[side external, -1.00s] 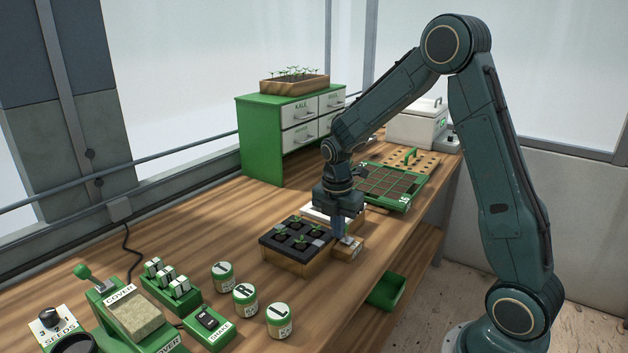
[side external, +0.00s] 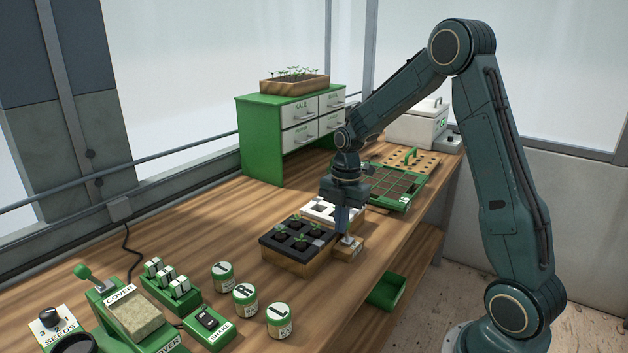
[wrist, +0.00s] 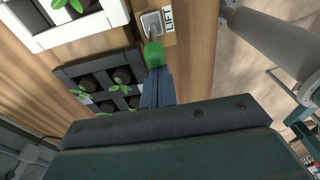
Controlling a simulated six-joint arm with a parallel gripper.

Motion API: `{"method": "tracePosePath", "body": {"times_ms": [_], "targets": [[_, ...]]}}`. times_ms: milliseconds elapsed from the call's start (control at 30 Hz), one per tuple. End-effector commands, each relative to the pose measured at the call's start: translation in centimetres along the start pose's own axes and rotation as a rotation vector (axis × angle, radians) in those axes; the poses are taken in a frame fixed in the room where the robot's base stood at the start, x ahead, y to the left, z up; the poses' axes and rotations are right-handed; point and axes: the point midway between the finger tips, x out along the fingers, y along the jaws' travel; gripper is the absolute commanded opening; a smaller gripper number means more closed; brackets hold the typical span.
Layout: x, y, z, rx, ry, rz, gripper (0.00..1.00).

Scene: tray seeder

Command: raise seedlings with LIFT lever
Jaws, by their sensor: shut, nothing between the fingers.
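The LIFT lever's wooden block (side external: 350,248) stands at the right end of the black seedling tray (side external: 298,240). In the wrist view, the lever's green knob (wrist: 154,55) appears at the end of my gripper's blue fingers, below the grey slot plate (wrist: 153,24) and LIFT label. My gripper (side external: 342,231) is shut, empty and pointing down just over the block. I cannot tell whether its fingertips touch the knob. The tray sits on a wooden base, with small green seedlings in dark soil plugs. The tray also shows in the wrist view (wrist: 75,70), partly hidden by my gripper.
A white frame with square openings (side external: 320,212) lies just behind the tray. A green-edged grid tray (side external: 400,190) lies farther back. Three labelled jars (side external: 246,301) and the COVER station (side external: 123,297) stand in front. Bare wood lies left of the tray.

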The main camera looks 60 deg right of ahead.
Motion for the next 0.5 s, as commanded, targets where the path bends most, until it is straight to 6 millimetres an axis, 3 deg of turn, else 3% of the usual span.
{"method": "tracePosePath", "body": {"times_ms": [500], "targets": [[-0.9, 0.0, 2.5, 0.004, 0.274, 0.001, 0.0]]}}
